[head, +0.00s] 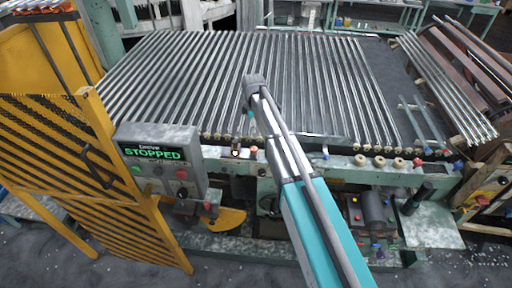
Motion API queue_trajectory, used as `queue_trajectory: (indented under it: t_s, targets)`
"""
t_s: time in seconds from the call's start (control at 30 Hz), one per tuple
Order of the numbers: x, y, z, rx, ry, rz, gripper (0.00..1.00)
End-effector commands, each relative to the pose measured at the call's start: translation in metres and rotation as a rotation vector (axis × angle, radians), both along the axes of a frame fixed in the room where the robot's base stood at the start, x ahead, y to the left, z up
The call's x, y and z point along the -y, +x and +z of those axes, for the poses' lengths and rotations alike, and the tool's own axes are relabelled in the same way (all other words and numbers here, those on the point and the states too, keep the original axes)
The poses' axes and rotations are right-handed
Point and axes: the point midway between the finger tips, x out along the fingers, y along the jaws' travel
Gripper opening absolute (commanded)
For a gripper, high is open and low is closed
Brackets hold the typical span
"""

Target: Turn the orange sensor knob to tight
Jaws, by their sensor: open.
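The orange sensor knob is not clearly identifiable at this size. A small pale, orange-tinted fitting (236,152) sits on the front rail of the tube machine, right of the control box. I cannot tell whether it is the knob, or how it is turned. My arm reaches up from the bottom right across the rail, and its grey end joint shows above the tubes. I cannot make out my gripper or its fingers; the arm hides part of the rail's middle.
The grey control box (160,160) reads STOPPED in green. An open yellow striped guard (85,165) stands at left. Several pale rollers (379,161) line the rail's right part. A tube rack (450,85) stands at right.

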Motion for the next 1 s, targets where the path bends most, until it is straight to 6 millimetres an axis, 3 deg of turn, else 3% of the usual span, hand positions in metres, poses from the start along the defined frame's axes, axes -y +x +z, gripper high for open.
queue_trajectory:
  t_s: [0.53,1.0]
  targets:
    - [0.001,-0.001,-0.006,0.000,0.000,-0.002,0.88]
    - [0.000,-0.001,-0.039,0.000,0.000,-0.002,0.88]
